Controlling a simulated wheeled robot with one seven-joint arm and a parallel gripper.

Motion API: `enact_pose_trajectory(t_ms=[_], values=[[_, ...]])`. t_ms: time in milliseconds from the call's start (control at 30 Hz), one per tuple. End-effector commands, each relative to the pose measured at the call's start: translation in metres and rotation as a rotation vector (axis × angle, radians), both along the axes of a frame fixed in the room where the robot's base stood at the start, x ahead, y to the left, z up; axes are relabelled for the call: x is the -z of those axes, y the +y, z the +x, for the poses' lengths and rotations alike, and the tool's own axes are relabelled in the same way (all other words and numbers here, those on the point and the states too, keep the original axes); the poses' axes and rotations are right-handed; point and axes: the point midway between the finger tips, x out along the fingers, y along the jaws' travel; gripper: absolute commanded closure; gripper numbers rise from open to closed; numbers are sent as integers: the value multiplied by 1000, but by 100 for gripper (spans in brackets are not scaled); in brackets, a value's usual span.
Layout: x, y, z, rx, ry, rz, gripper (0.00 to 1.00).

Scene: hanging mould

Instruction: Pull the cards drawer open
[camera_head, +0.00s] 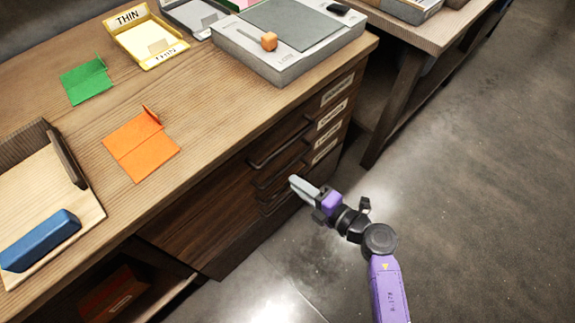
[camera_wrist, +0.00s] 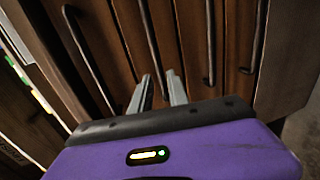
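A dark wooden drawer unit (camera_head: 225,215) under the bench has several stacked drawers with bar handles and pale labels at their right ends. The label words are too small to read, so I cannot tell which drawer is the cards one. An upper handle (camera_head: 280,145) shows clear of my gripper. My gripper (camera_head: 296,184) is in front of the lower drawers, fingers pointing at them. In the wrist view its two grey fingers (camera_wrist: 160,84) are apart, and one dark bar handle (camera_wrist: 149,40) runs down to the gap between them. Contact cannot be told. The drawers look shut.
Another bench (camera_head: 440,28) stands to the right. The floor (camera_head: 470,190) in front is clear.

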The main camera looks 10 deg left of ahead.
Motion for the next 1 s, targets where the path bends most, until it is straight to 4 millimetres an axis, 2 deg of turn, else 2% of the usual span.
enact_pose_trajectory(t_ms=[400, 600, 833, 867, 967, 1000], values=[[12, 46, 37, 1, -3, 2, 79], [14, 55, 43, 2, -2, 2, 79], [13, 55, 44, 3, -2, 3, 79], [13, 55, 44, 3, -2, 3, 81], [13, 55, 44, 3, -2, 3, 100], [13, 55, 44, 3, -2, 3, 100]])
